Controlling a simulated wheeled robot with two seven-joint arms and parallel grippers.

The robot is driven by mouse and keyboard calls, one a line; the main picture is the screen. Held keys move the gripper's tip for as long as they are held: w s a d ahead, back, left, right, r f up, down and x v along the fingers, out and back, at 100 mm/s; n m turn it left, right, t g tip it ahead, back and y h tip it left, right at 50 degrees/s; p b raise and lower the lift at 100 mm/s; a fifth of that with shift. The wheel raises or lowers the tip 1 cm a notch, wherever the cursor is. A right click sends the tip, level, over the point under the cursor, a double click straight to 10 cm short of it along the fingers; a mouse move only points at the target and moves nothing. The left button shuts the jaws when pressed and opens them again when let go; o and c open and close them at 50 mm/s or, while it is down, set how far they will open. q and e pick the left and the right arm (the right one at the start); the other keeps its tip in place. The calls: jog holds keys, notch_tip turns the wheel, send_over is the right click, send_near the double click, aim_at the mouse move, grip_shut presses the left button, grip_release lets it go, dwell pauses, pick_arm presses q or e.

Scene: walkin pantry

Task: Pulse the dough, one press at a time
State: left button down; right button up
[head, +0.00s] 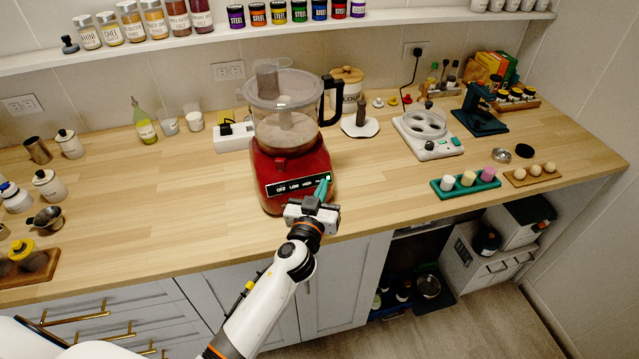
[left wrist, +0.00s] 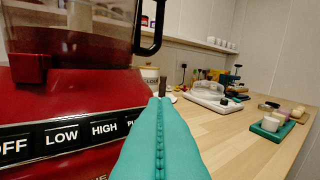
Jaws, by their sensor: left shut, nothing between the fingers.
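A red food processor (head: 288,165) stands on the wooden counter, with a clear lidded bowl (head: 285,118) that holds pale dough. Its front carries a black button panel (head: 297,185) marked OFF, LOW, HIGH and a label partly hidden by my gripper. My left gripper (head: 325,186) is shut and empty, its teal fingertips at the right end of the panel by the last button. I cannot tell whether they touch it. In the left wrist view the teal fingers (left wrist: 160,135) are together and cover part of that label on the panel (left wrist: 75,138). My right gripper is not in view.
A white appliance (head: 428,135), a dark blue press (head: 481,110) and a teal tray (head: 465,184) with small jars stand to the right. Canisters (head: 50,186) stand at the left. A shelf (head: 300,28) of jars runs above.

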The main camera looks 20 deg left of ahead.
aim_at(322, 177)
pick_arm(q)
jog(key=shift+w+a+f+b, duration=0.45)
jog(key=shift+w+a+f, duration=0.15)
jog(key=shift+w, duration=0.15)
dwell(1.6)
jog(key=shift+w+a+f+b, duration=0.15)
jog(key=shift+w+f+b, duration=0.1)
jog(key=shift+b, duration=0.05)
jog(key=shift+w+a+f+b, duration=0.2)
jog(key=shift+b, duration=0.1)
dwell(1.5)
jog(key=shift+s+d+r+p, duration=0.3)
jog(key=shift+s+d+r, duration=0.1)
jog(key=shift+s+r, duration=0.1)
dwell(0.4)
